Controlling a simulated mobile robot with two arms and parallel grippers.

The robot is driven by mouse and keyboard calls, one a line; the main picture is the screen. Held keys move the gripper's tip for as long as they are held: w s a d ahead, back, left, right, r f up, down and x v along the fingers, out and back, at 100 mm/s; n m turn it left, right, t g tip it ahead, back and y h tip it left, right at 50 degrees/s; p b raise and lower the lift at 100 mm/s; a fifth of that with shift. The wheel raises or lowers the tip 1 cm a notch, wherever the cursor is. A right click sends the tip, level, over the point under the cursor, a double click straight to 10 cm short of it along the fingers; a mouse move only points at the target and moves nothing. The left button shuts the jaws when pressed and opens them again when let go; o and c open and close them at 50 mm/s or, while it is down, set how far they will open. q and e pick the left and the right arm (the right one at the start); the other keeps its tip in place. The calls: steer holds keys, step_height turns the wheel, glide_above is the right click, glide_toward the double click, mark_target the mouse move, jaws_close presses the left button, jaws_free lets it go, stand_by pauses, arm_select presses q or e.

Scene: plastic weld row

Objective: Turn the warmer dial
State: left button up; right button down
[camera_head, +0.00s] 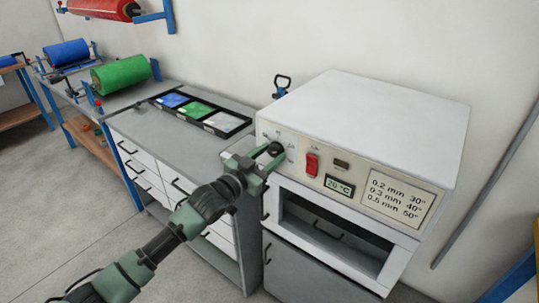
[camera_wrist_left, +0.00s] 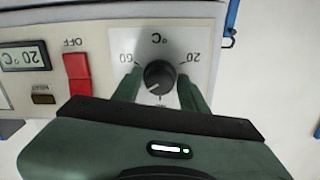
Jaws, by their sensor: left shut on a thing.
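The warmer (camera_head: 372,125) is a white box with a front control panel, standing on the grey cabinet at the right. Its black dial (camera_wrist_left: 160,76) sits on the panel between the marks 60 and 20 in the left wrist view, where the picture is upside down. My left gripper (camera_head: 266,158) is at the panel, its two green fingers on either side of the dial and shut on it. The dial (camera_head: 275,149) is partly covered by the gripper in the head view. My right gripper is not in view.
A red switch (camera_head: 311,164) and a display reading 20 °C (camera_head: 339,186) are right of the dial. A thickness and temperature chart (camera_head: 397,198) is further right. Below is an open slot (camera_head: 330,228). A black tray (camera_head: 226,123) with coloured sheets lies left on the worktop.

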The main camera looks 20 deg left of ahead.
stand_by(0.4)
arm_select(q)
steer(key=o, duration=1.4)
steer(key=shift+s, duration=0.1)
steer(key=b+v, duration=0.1)
steer(key=v, duration=0.6)
steer(key=shift+s+a, duration=0.15)
steer(key=shift+s, duration=0.15)
